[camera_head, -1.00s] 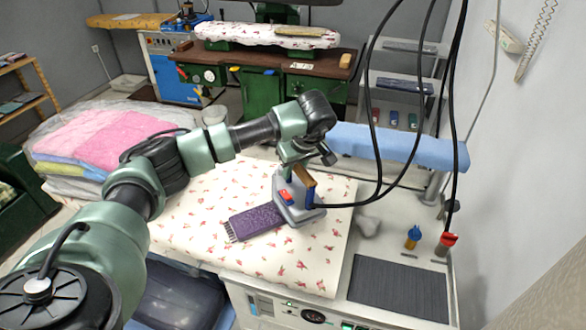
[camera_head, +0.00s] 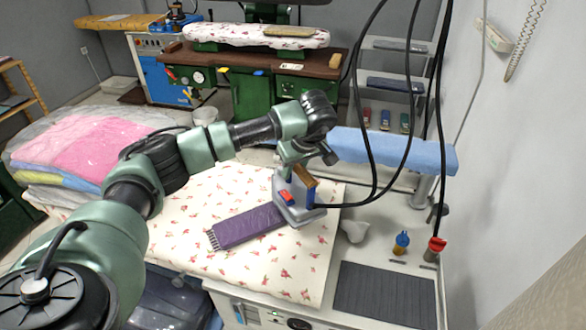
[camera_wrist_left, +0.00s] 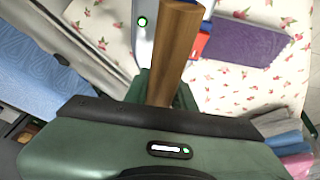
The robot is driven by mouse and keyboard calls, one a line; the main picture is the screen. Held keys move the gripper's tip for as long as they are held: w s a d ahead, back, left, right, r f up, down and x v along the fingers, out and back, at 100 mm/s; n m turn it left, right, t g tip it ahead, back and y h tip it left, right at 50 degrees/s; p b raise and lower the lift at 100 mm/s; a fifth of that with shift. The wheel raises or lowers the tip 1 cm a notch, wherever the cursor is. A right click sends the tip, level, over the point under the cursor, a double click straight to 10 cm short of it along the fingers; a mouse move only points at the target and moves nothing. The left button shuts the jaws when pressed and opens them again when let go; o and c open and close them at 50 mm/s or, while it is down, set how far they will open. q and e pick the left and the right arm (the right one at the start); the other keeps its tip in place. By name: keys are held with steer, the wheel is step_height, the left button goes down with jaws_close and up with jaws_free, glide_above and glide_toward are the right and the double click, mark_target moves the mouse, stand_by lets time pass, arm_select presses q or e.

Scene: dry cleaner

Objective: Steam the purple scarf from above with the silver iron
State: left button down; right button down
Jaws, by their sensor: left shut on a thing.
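The purple scarf (camera_head: 243,228) lies flat on the floral ironing board (camera_head: 270,262), its fringed end toward the left. The silver iron (camera_head: 300,209) is over the scarf's right end and hides it; I cannot tell whether it touches. My left gripper (camera_head: 302,172) is shut on the iron's wooden handle. In the left wrist view the wooden handle (camera_wrist_left: 176,50) runs up from the gripper, and the scarf (camera_wrist_left: 238,40) shows to the right of the iron. My right gripper is not in view.
A black hose and cables hang from above to the iron. A dark ribbed mat (camera_head: 385,293) lies at the right of the station. A blue padded arm (camera_head: 395,148) stands behind the board. Bagged folded laundry (camera_head: 85,150) is stacked at the left.

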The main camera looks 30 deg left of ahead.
arm_select(q)
steer(key=shift+w+r+p, duration=0.3)
steer(key=shift+r, duration=0.55)
steer(key=shift+s+a+r+p, duration=0.15)
steer(key=shift+r+p, duration=0.1)
steer(key=shift+r, duration=0.15)
steer(key=shift+s+d+r+p, duration=0.1)
steer(key=shift+s+r+p, duration=0.1)
steer(key=shift+r, duration=0.15)
steer(key=shift+w+r+p, duration=0.2)
steer(key=shift+r+p, duration=0.35)
steer(key=shift+r, duration=0.25)
steer(key=shift+r+p, duration=0.3)
steer(key=shift+r, duration=0.25)
